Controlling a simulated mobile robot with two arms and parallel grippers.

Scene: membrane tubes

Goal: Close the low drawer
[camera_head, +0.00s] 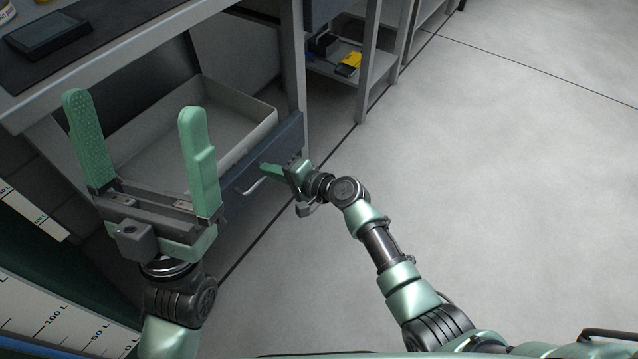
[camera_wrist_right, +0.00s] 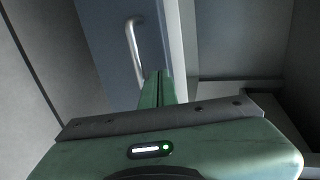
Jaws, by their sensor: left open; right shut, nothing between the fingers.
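The low drawer (camera_head: 232,112) stands pulled out beneath the bench in the head view, and its inside looks empty. Its dark blue-grey front (camera_head: 285,136) has a metal bar handle (camera_head: 252,187). The handle also shows in the right wrist view (camera_wrist_right: 134,50). My right gripper (camera_head: 266,170) is shut and empty, with its fingertips close to the drawer front beside the handle. I cannot tell whether they touch it. My left gripper (camera_head: 135,118) is open and empty, raised in front of the drawer's left part and hiding some of it.
The bench top (camera_head: 110,45) with a dark device (camera_head: 48,35) is above the drawer. A lower shelf (camera_head: 362,72) with a yellow item (camera_head: 348,64) stands further back. The grey floor (camera_head: 500,160) to the right is clear.

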